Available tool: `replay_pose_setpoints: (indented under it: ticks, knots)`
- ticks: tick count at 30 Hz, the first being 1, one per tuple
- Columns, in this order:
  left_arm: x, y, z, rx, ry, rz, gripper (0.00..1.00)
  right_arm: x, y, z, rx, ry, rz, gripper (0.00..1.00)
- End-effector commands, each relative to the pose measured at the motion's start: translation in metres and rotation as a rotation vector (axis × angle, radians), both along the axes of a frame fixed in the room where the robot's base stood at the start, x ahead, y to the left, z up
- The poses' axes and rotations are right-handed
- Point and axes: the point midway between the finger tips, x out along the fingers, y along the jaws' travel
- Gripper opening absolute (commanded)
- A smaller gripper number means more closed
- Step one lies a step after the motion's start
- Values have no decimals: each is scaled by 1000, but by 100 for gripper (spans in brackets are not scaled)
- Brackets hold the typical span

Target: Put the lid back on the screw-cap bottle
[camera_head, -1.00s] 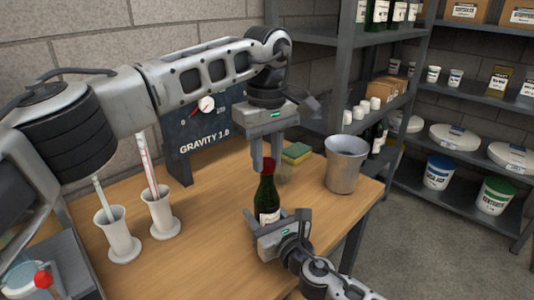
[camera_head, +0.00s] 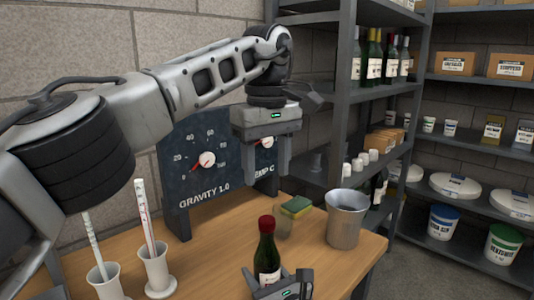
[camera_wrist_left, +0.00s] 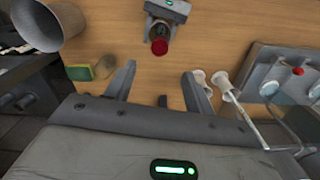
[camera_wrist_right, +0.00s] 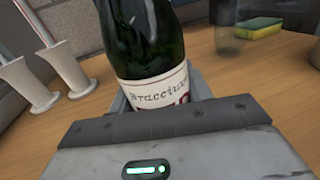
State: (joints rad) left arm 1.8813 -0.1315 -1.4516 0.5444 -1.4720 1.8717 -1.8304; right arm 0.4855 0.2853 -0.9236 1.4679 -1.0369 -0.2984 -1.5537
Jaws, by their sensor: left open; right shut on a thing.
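The screw-cap bottle (camera_head: 267,252) is dark green with a cream label and stands upright on the wooden table. Its red lid (camera_head: 267,224) sits on its top; the lid also shows from above in the left wrist view (camera_wrist_left: 159,46). My right gripper (camera_head: 280,285) is shut on the bottle's lower body, and the bottle's label fills the middle of the right wrist view (camera_wrist_right: 155,85). My left gripper (camera_head: 265,178) is open and empty, raised above and behind the bottle, apart from the lid. I cannot tell how tightly the lid sits.
A metal bucket (camera_head: 345,222) stands to the right of the bottle. A yellow-green sponge (camera_head: 296,206) and a glass (camera_head: 283,222) are behind it. White cylinders (camera_head: 155,270) with rods stand left. A dark gauge panel (camera_head: 205,180) stands at the back.

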Motion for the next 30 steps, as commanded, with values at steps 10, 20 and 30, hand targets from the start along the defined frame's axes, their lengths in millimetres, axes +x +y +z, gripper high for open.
replay_pose_setpoints:
  ticks: [10, 20, 30]
  knots:
    - [0, 0, 23, 0, 0, -1, 53, 0, 0, -1, -1, 2, 0, 0]
    - [0, 0, 23, 0, 0, -1, 53, 0, 0, -1, -1, 2, 0, 68]
    - [0, 0, 23, 0, 0, -1, 53, -2, -1, 0, -1, 1, 0, 74]
